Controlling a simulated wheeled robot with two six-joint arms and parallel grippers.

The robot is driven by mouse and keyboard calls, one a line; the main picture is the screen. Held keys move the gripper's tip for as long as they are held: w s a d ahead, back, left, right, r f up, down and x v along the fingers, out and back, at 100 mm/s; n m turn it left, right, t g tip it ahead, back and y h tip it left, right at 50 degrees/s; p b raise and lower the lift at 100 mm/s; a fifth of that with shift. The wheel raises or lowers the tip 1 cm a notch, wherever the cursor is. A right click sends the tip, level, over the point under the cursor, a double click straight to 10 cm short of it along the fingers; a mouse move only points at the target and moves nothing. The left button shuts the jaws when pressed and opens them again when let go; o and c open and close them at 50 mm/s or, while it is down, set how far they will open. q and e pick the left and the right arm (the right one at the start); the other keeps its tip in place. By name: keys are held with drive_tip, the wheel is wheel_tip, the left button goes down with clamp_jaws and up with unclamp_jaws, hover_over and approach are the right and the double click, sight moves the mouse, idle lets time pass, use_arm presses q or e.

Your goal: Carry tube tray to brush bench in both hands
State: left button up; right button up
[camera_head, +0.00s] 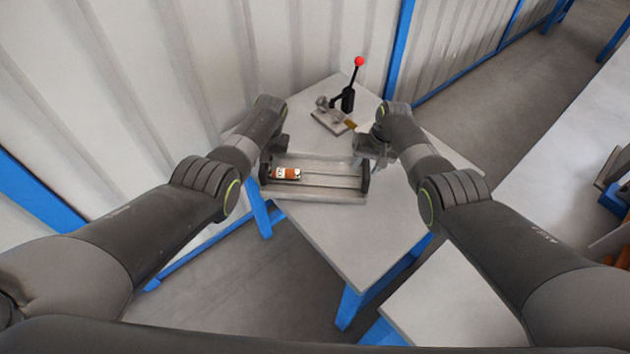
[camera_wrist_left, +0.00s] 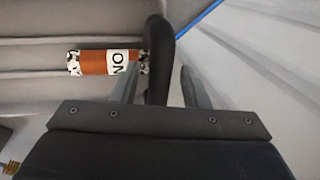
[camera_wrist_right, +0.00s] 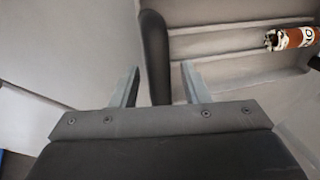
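The grey tube tray (camera_head: 318,191) lies on the grey table, with an upright black handle at each end. A tube with an orange and white label (camera_head: 285,173) lies in its left part. My left gripper (camera_wrist_left: 159,70) is open, its fingers on either side of the left black handle (camera_wrist_left: 158,45), with gaps showing. My right gripper (camera_wrist_right: 158,70) is open, its fingers on either side of the right black handle (camera_wrist_right: 155,50), also with gaps. In the head view, the left fingertips are hidden behind my wrist, and the right ones are hard to make out.
A toggle clamp with a red-knobbed lever (camera_head: 348,98) stands behind the tray on the table (camera_head: 370,235). A corrugated wall (camera_head: 160,70) is close behind on the left. Another bench (camera_head: 570,150) with dark and orange items is at right. A pale surface (camera_head: 450,300) is at front right.

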drive_tip(key=shift+w, duration=0.1)
use_arm(q)
drive_tip(key=shift+r, duration=0.15)
wheel_tip(320, 180, up, 11)
drive_tip(key=d, duration=0.2)
drive_tip(key=shift+d+r, duration=0.15)
drive_tip(key=shift+r, duration=0.05)
use_arm(e)
wheel_tip(320, 180, up, 12)
drive_tip(key=d, duration=0.2)
drive_tip(key=shift+d+f, duration=0.15)
drive_tip(key=shift+d, duration=0.05)
idle(0.3)
idle(0.5)
